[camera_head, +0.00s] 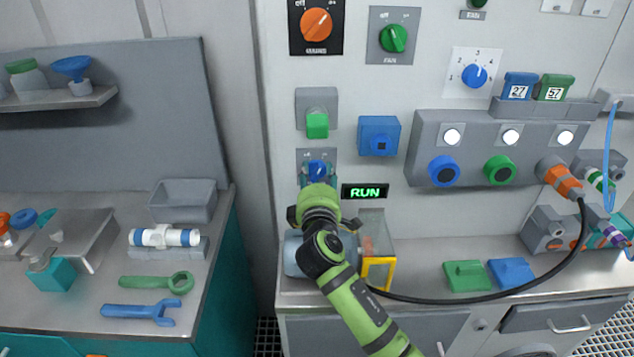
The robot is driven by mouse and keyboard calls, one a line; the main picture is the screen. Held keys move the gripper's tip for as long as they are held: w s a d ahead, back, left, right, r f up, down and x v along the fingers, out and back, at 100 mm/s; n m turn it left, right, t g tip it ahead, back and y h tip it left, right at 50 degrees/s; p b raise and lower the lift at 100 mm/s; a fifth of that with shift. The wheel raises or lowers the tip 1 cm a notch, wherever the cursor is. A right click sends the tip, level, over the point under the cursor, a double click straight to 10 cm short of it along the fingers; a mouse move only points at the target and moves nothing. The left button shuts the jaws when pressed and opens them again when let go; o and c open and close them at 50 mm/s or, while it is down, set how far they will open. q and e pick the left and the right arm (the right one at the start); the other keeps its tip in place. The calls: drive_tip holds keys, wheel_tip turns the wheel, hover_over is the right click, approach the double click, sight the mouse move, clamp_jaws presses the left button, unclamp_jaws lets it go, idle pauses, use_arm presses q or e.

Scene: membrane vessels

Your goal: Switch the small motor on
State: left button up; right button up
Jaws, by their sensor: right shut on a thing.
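A small blue rotary switch (318,169) sits on a grey plate (303,158) on the upright panel, with dial markings partly covered. My right gripper (318,183) comes up from below on its green arm and is shut on this blue switch. Its fingers and wrist hide the switch's lower part, so its exact setting is hard to read. A black display (365,192) to the right shows RUN in lit green letters. A grey-blue motor-like cylinder (294,255) lies on the bench behind my arm, partly hidden. My left gripper is out of view.
A green push block (317,125) and an orange knob (316,24) are above the switch. A yellow-framed guard (379,272) stands right of my arm. A black cable (470,299) crosses the bench. Wrenches (140,312) lie on the left bench.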

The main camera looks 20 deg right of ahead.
drive_tip(key=shift+f+m+b, duration=0.1)
drive_tip(key=shift+m+b, duration=0.4)
drive_tip(key=shift+m, duration=0.6)
drive_tip(key=shift+o, duration=0.2)
drive_tip(key=o, duration=1.1)
drive_tip(key=v, duration=1.2)
